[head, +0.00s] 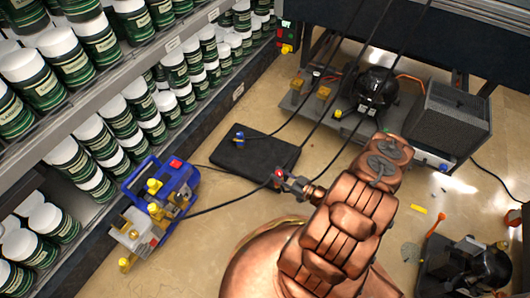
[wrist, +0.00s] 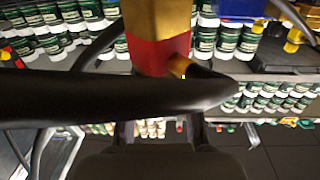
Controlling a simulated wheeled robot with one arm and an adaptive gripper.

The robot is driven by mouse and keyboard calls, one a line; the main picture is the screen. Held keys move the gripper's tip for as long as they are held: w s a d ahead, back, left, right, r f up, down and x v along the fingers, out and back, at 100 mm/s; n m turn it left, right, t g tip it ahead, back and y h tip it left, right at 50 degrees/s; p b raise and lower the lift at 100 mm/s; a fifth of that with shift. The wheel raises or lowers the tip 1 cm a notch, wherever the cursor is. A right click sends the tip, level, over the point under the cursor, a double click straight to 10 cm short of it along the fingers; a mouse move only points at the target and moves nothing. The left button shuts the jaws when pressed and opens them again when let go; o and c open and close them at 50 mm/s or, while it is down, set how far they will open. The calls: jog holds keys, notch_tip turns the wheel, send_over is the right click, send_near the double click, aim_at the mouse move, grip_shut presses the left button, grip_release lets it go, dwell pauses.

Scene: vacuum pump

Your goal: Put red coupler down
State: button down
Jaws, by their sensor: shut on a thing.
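My gripper (head: 292,184) is shut on the red coupler (head: 279,173), which shows small and red at its tip in the head view. In the wrist view the coupler (wrist: 150,55) is large, with a red band and a gold section above it. A thick black hose (wrist: 110,97) crosses in front and hides part of the coupler and of my gripper's fingers (wrist: 160,130). In the head view the gripper is beside the lower right edge of a black pad (head: 250,158), and it looks raised above the floor.
A small blue fitting (head: 239,136) sits on the pad. A blue and grey pump unit with yellow knobs (head: 176,186) stands left, by shelves (head: 150,52) of green and white cans. A grey platform with machinery (head: 310,112) stands behind. Black hoses cross the tan floor (head: 225,235).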

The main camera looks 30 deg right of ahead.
jog(key=shift+w+d+f+b, duration=0.8)
jog(key=shift+w+d+b, duration=0.45)
jog(key=shift+w, duration=0.9)
jog(key=shift+w+d+f+b, duration=0.8)
jog(key=shift+w+d+b, duration=0.4)
jog(key=shift+w, duration=1)
jog(key=shift+w+d+f+b, duration=0.8)
jog(key=shift+w+d+b, duration=0.4)
jog(key=shift+w, duration=0.95)
jog(key=shift+d+f, duration=0.1)
jog(key=shift+f, duration=0.05)
jog(key=c, duration=0.9)
grip_release()
